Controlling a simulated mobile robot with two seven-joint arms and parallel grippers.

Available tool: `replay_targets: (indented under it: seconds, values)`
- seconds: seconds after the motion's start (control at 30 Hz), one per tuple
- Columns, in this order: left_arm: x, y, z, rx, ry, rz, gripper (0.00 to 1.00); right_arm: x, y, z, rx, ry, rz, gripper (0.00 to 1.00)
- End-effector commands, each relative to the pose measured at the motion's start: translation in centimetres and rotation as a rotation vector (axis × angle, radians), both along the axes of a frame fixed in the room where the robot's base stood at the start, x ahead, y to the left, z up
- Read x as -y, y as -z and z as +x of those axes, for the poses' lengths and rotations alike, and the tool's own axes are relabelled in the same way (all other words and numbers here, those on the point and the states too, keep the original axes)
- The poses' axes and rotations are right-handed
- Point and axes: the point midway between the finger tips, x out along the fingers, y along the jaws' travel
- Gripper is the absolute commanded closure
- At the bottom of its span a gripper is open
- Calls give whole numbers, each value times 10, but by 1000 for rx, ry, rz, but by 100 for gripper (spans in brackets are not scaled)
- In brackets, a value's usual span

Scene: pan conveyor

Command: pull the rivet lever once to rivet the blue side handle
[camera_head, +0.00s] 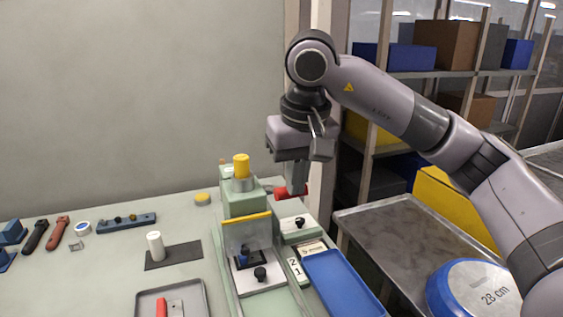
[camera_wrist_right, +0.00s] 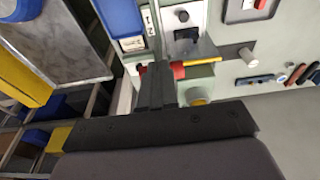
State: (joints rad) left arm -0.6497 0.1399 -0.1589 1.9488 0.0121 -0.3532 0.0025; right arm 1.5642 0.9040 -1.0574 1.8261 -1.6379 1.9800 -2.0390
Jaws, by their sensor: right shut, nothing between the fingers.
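The rivet station (camera_head: 245,203) is a pale green press with a yellow-topped cylinder (camera_head: 241,166). Its red lever grip (camera_head: 291,192) sticks out at its right side. In the right wrist view the red grip (camera_wrist_right: 178,70) shows on both sides of my fingers. A small dark blue part (camera_head: 243,256), perhaps the blue side handle, sits in the fixture behind the clear guard (camera_head: 247,236). My left gripper is out of view.
A blue tray (camera_head: 345,285) lies right of the station. A metal table (camera_head: 395,225) at right carries a blue round pan marked 28 cm (camera_head: 478,290). A grey tray (camera_head: 143,300), a white cylinder (camera_head: 155,245) and hand tools (camera_head: 58,232) are at left. Shelves stand behind.

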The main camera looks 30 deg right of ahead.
Motion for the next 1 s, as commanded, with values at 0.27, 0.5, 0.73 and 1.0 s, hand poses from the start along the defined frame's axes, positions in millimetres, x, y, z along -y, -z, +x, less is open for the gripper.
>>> replay_targets:
  seconds: [0.27,0.5,0.73,1.0]
  values:
    - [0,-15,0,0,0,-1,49,0,-17,0,0,-1,0,100]
    - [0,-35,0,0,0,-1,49,-1,-41,-2,1,-1,1,100]
    - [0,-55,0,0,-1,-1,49,-1,-64,-4,1,-1,1,100]
    - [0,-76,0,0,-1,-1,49,-2,-90,-7,1,0,0,100]
